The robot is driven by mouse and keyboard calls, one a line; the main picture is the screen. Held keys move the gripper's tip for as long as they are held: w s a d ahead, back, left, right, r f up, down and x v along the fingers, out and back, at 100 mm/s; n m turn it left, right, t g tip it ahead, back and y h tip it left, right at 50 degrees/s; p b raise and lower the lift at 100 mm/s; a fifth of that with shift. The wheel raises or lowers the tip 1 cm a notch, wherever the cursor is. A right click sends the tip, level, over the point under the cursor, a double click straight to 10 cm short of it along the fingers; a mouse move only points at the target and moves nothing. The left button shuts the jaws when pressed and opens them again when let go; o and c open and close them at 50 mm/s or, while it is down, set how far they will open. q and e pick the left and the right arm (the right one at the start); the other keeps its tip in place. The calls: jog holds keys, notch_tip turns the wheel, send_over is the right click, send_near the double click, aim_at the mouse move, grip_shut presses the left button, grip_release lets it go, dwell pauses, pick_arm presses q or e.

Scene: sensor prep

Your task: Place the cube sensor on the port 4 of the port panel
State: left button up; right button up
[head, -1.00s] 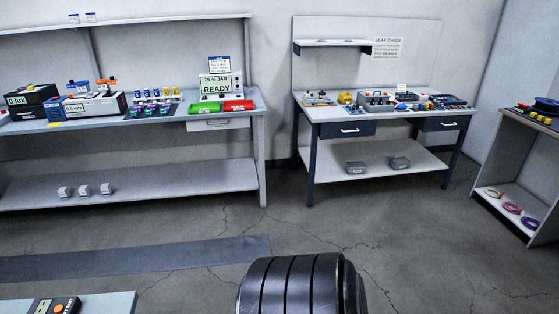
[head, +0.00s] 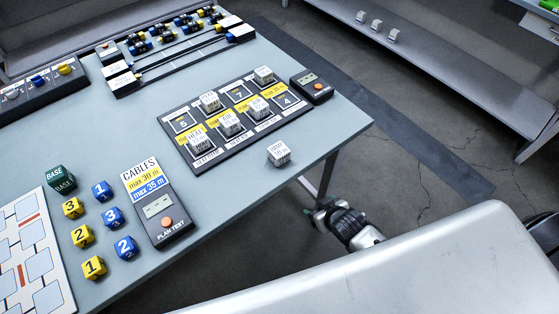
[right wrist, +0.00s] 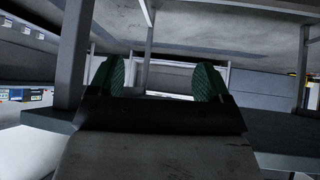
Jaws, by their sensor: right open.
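The port panel (head: 236,148) is a dark board lying on the table in the head view. Port 4 (head: 286,101), near its right end, is bare, and ports 5 and 7 also look bare. Several white cubes sit on other ports. A loose white cube sensor (head: 279,153) with small print rests on the table beside the panel's front right edge. My right gripper (head: 321,212) is low, past the table edge and apart from the cube. In the right wrist view its green fingertips (right wrist: 158,82) are spread with nothing between them. My left gripper is not in view.
A small dark device (head: 312,87) stands at the panel's right end. A cable tester (head: 157,211), numbered yellow and blue cubes and a green base cube (head: 62,178) occupy the table's left. The table edge (head: 335,147) lies between my right gripper and the loose cube.

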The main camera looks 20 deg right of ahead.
jog(key=w+a+r+t+y+b, duration=0.1)
jog(key=w+a+r+t+b, duration=0.15)
jog(key=r, duration=0.65)
jog(key=n+t+y+b, duration=0.1)
jog(key=t+y, duration=0.1)
send_near(281, 152)
jog(key=x, duration=1.1)
jog(key=shift+f, duration=0.1)
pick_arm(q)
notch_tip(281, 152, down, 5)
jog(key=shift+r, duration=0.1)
pick_arm(e)
jog(key=shift+c, duration=0.3)
jog(key=c, duration=1)
